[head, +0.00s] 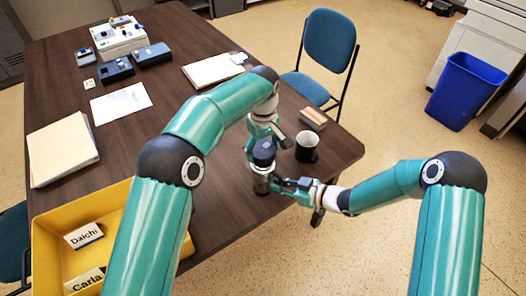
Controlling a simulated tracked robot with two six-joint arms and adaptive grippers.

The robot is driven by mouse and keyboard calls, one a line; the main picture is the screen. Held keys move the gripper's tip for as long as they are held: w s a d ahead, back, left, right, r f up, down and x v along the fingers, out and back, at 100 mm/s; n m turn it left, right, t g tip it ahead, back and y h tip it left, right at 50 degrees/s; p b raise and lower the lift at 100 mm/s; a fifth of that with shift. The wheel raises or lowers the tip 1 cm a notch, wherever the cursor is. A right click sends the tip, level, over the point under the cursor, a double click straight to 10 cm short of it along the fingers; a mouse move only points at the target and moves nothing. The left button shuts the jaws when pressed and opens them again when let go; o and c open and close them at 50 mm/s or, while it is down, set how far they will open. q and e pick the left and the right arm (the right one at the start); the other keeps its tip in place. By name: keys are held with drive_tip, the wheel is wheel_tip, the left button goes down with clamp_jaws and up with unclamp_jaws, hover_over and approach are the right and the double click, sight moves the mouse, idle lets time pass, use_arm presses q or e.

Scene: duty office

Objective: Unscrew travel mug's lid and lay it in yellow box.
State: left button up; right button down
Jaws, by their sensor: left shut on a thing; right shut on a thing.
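The travel mug (261,187) stands upright near the table's right front edge, largely hidden by my grippers. Its dark lid (263,153) shows at the top of the mug. My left gripper (262,141) comes down from above and is shut on the lid. My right gripper (275,183) reaches in from the right, low down, and is shut on the mug's body. I cannot tell whether the lid is loose on the mug. The yellow box (48,222) is at the lower left, partly hidden by my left arm, with white name blocks in it.
A dark mug (306,147) stands close to the right of the travel mug, with a small brown block (313,118) behind it. Folders (62,150), papers and dark devices lie farther left and back. A blue chair (328,45) stands beyond the table. The table's middle is fairly clear.

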use_arm(q)
drive_tip(key=shift+r, duration=1.4)
use_arm(e)
drive_tip(key=c, duration=1.1)
unclamp_jaws()
drive_tip(key=shift+c, duration=0.2)
drive_tip(key=shift+d, duration=0.1)
